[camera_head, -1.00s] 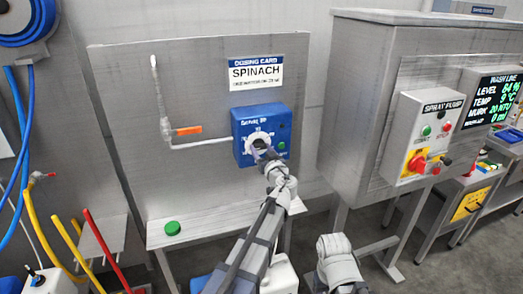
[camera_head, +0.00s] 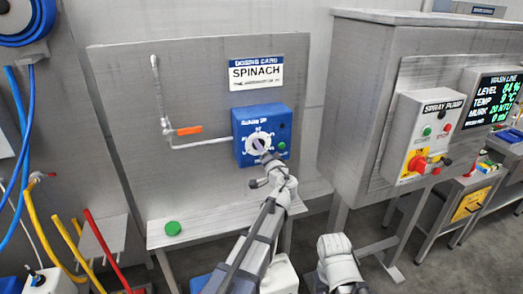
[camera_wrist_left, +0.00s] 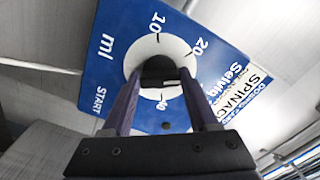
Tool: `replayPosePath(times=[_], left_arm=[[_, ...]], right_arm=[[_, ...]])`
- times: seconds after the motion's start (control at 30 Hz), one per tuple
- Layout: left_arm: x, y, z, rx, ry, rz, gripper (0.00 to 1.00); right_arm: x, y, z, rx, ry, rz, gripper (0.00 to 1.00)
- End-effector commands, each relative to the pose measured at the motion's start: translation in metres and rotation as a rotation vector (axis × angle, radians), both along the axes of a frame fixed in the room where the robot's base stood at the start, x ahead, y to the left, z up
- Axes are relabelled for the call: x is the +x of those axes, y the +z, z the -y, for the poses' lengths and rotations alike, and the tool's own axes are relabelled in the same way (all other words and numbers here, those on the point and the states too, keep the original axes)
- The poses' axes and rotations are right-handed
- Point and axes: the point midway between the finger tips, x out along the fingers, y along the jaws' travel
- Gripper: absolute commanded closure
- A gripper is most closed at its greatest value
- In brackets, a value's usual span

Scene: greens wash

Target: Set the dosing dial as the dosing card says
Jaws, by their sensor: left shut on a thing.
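The blue dosing box (camera_head: 240,157) is mounted on the grey panel and carries a round white dosing dial (camera_head: 252,138). In the left wrist view the dial (camera_wrist_left: 176,46) has a dark centre knob (camera_wrist_left: 157,68). Marks 10, 20 and 40, "ml" and START show around it; the pointer setting is unclear. My left gripper (camera_head: 264,158) reaches the dial from below; in the wrist view its fingers (camera_wrist_left: 157,82) are shut on the knob from both sides. The dosing card (camera_head: 256,72) above reads SPINACH; its small lower line is unreadable.
A white pipe with an orange lever (camera_head: 188,130) runs into the box from the left. A green round button (camera_head: 173,228) sits on the ledge below. The spray pump box (camera_head: 423,130) and wash line display (camera_head: 492,98) are at the right.

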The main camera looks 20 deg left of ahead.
Motion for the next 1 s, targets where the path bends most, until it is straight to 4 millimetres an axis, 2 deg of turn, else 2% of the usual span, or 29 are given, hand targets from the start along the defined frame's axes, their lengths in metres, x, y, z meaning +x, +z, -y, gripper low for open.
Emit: replayPosePath(times=[0.5, 1.0], left_arm=[[-0.0006, -0.0001, 0.0000, 0.338, 0.000, -0.230, 0.96], [-0.0007, -0.0001, 0.0000, 0.458, 0.000, -0.311, 0.96]], right_arm=[[0.0000, 0.0001, 0.0000, 0.000, 0.000, 0.000, 0.50], [0.0000, 0.0002, 0.0000, 0.000, 0.000, 0.000, 0.50]])
